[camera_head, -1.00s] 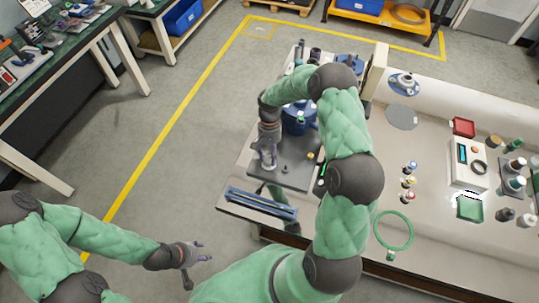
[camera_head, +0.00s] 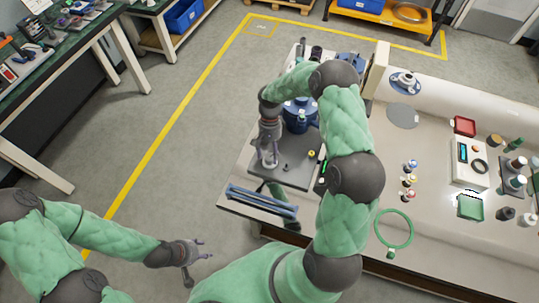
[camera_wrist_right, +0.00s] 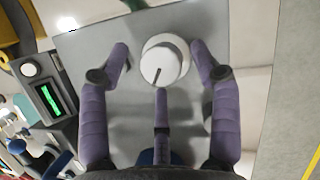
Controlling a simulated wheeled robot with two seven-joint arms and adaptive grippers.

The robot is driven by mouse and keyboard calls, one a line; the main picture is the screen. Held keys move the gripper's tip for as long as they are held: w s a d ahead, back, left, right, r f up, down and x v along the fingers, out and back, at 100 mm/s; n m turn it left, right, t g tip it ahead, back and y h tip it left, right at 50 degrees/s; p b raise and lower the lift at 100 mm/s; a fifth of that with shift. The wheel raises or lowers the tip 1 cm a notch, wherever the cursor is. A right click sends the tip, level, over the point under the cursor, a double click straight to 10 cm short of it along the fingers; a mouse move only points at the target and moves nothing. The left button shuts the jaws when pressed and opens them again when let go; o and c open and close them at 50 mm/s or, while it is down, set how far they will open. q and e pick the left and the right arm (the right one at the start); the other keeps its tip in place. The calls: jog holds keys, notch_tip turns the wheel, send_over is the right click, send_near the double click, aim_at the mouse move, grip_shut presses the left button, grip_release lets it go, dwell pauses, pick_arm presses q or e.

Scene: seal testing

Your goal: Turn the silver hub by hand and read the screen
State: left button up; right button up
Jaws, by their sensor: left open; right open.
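The silver hub (camera_wrist_right: 164,60) is a round, pale knob with a dark mark on its face, on a grey plate (camera_wrist_right: 80,45). My right gripper (camera_head: 268,160) is open over the plate. In the right wrist view its purple fingers stand on both sides of the hub and below it, with gaps at the sides. The head view hides most of the hub behind this gripper. A dark unit with a lit green screen (camera_wrist_right: 48,100) stands left of the hub in the wrist view; its reading is too small to make out. My left gripper (camera_head: 203,251) is open and empty over the floor.
Blue bars (camera_head: 262,202) lie at the bench's front left. A blue round part (camera_head: 300,112) stands behind the plate. Small bottles, a green ring (camera_head: 394,229) and a white meter (camera_head: 468,162) are to the right. A white knob (camera_wrist_right: 30,69) sits above the screen.

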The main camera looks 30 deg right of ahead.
jog(key=v, duration=1.1)
